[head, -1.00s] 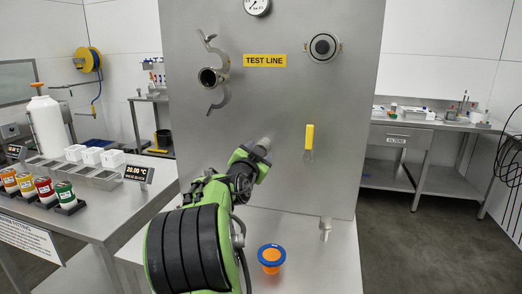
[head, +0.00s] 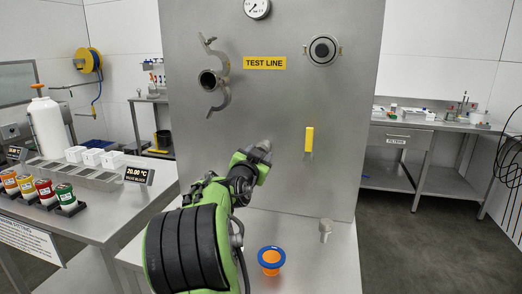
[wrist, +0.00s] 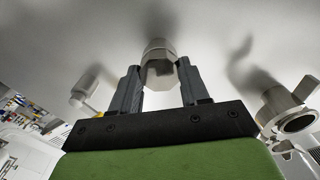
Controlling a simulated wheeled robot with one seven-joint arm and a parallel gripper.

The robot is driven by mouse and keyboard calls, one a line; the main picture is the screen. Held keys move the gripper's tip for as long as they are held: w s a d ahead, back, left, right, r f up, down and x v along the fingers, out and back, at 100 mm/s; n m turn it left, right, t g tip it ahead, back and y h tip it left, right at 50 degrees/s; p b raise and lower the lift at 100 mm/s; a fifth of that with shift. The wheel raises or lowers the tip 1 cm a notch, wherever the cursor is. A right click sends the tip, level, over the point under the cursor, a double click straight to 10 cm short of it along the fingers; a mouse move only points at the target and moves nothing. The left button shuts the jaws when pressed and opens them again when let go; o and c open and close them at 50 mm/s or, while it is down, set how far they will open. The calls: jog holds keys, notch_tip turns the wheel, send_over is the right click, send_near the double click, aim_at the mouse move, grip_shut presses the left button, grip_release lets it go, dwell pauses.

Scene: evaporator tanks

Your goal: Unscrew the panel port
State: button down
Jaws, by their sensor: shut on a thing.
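The panel port (wrist: 160,52) is a grey metal fitting with a faceted end, standing out from the steel panel (head: 275,100). In the head view its end (head: 265,145) shows just past my gripper (head: 250,162), low in the middle of the panel. In the wrist view the two dark fingers of my gripper (wrist: 160,82) stand on either side of the faceted end and are shut on it. The port is still against the panel as far as I can see. Its base is partly hidden by my arm in the head view.
Left on the panel is an open clamp around a pipe stub (head: 208,80); a round port (head: 322,49) is upper right. A yellow handle (head: 309,139) and a metal fitting (head: 326,229) are lower right.

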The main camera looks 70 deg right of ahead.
jog(key=shift+n, duration=0.4)
jog(key=n+p, duration=0.1)
jog(key=n, duration=0.4)
jog(key=shift+w+n+p, duration=0.1)
jog(key=shift+n+p, duration=1.1)
jog(key=shift+n, duration=1.4)
